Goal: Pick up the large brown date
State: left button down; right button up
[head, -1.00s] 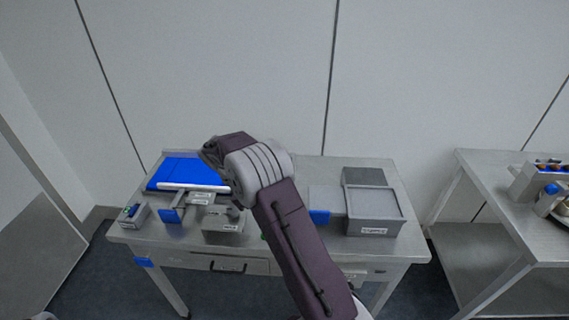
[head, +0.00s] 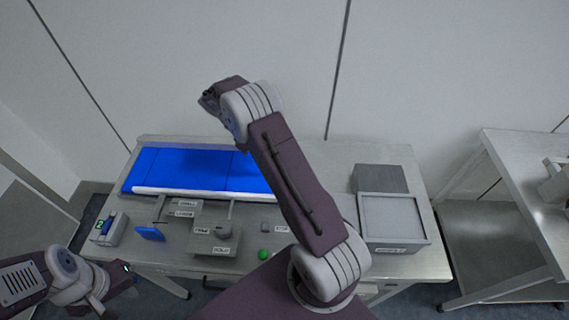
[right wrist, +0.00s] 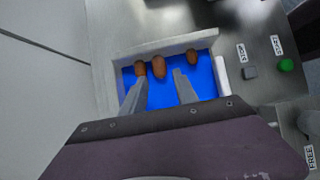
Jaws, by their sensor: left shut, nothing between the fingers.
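Three brown dates lie on the blue belt (right wrist: 204,80) in the right wrist view. The middle date (right wrist: 158,67) looks the largest; a smaller one (right wrist: 140,68) lies close to its left, and another (right wrist: 193,57) lies apart to the right. My right gripper (right wrist: 157,86) is open and empty, its two fingers pointing toward the dates, with the large one between their lines. In the head view my right arm hides its own gripper, and no dates show on the belt. My left gripper (head: 130,270) is shut and empty at the lower left, near the table's front edge.
A pale rail edges the belt (head: 190,168). Labelled grey blocks (head: 213,232), a green button (head: 264,254) and a small device (head: 109,228) stand in front. Another metal table (head: 510,165) stands further right.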

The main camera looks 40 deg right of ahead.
jog(key=shift+s+d+f, duration=0.3)
jog(key=shift+s+f, duration=0.45)
jog(key=shift+w+d+f+p, duration=0.1)
jog(key=shift+d+f+p, duration=0.3)
jog(key=shift+f, duration=0.25)
jog(key=shift+w+d+f+p, duration=0.1)
jog(key=shift+d+f+p, duration=0.2)
jog(key=shift+d+f, duration=0.25)
jog(key=shift+s+d+f, duration=0.1)
jog(key=shift+s+f, duration=0.6)
jog(key=shift+f, duration=0.35)
jog(key=shift+s+f, duration=0.1)
jog(key=shift+s, duration=0.1)
jog(key=shift+w+d+f, duration=0.15)
jog(key=shift+d+f, duration=0.1)
jog(key=shift+d, duration=0.05)
jog(key=shift+w+d+f, duration=0.1)
jog(key=shift+d, duration=0.05)
jog(key=c, duration=0.5)
jog(key=shift+a, duration=0.25)
jog(key=shift+c, duration=0.2)
notch_tip(320, 180, up, 10)
jog(key=shift+r+b, duration=0.1)
jog(key=shift+b, duration=0.35)
